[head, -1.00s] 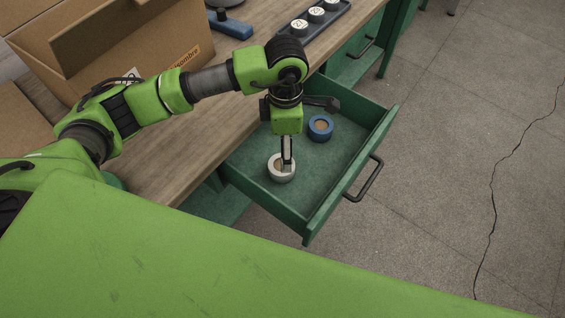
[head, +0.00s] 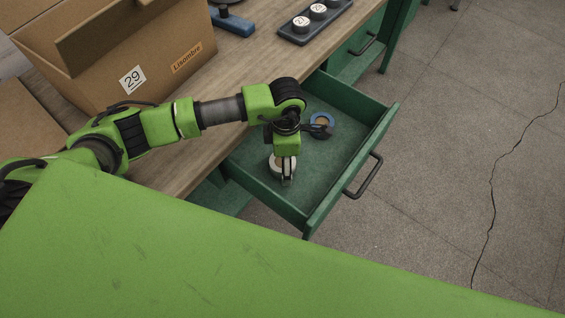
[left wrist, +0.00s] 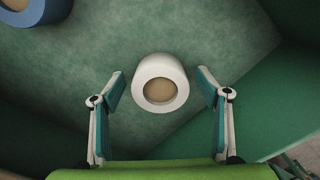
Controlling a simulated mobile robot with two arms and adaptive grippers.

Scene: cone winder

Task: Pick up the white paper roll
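The white paper roll (head: 273,169), a short ring with a tan core, stands on the floor of the open green drawer, partly hidden behind my left gripper (head: 287,181) in the head view. In the left wrist view the roll (left wrist: 160,66) appears between the two spread fingers, with a gap on each side. My left gripper (left wrist: 161,88) is open, points down into the drawer and holds nothing. My right gripper is not in view.
A blue roll (head: 327,119) lies farther back in the drawer (head: 345,165), partly covered by my arm. The drawer walls surround the gripper. A cardboard box (head: 150,62) and a dark tray of white-topped pieces (head: 287,35) stand on the wooden bench.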

